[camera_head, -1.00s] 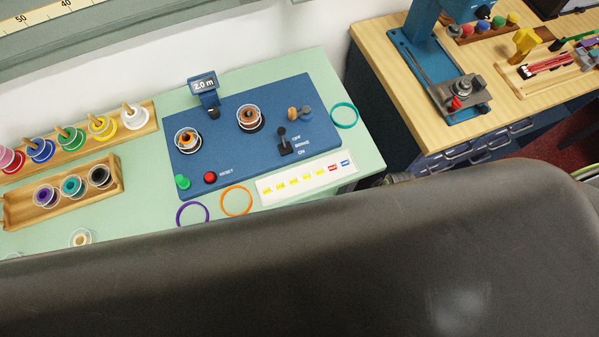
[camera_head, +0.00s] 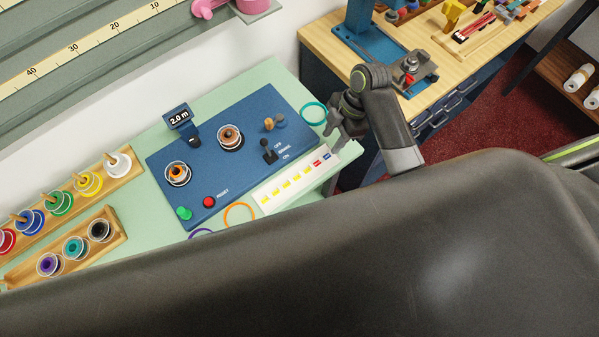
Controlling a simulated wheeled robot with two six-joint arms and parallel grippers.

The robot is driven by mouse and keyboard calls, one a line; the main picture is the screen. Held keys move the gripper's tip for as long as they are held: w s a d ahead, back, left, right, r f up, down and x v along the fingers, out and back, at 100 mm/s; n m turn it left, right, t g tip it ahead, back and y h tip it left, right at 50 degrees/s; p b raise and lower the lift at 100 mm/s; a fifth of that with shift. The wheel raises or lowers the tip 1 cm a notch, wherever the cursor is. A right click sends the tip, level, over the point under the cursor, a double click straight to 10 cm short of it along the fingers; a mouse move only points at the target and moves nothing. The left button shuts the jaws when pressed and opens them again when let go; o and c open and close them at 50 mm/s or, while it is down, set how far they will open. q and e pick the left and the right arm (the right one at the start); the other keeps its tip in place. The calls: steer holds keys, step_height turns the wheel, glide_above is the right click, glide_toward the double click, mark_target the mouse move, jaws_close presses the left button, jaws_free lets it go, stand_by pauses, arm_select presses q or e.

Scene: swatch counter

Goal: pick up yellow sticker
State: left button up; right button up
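A white sticker strip (camera_head: 308,180) lies along the front right edge of the green counter. It bears several yellow stickers (camera_head: 281,190) in a row, with a red sticker (camera_head: 317,163) and a blue sticker (camera_head: 326,156) at its right end. My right gripper (camera_head: 331,127) is above the counter's right end, beyond the strip's blue end and apart from the yellow stickers. Its fingers look spread, with nothing visible between them. My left gripper is out of view.
A blue panel (camera_head: 217,172) with spools, a lever and buttons lies behind the strip. A teal ring (camera_head: 313,113) is close to my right gripper; an orange ring (camera_head: 239,214) lies left of the strip. Wooden spool racks (camera_head: 125,164) stand at left, a wooden bench (camera_head: 318,42) at right.

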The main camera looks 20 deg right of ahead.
step_height(320, 180, up, 4)
steer(key=w+a+n, duration=0.1)
steer(key=n, duration=0.2)
steer(key=b, duration=0.6)
glide_toward(301, 174)
steer(key=shift+w+d+f+g+p, duration=0.1)
steer(key=shift+w+f+g+p, duration=0.15)
steer(key=shift+f, duration=0.3)
steer(key=shift+w+f+g+p, duration=0.1)
steer(key=shift+f+g+p, duration=0.1)
steer(key=shift+f, duration=0.35)
steer(key=shift+a+p+x, duration=0.25)
steer(key=shift+p+x, duration=0.5)
steer(key=shift+x, duration=1.6)
steer(key=shift+a+f, duration=0.2)
steer(key=shift+f, duration=0.35)
jaws_close()
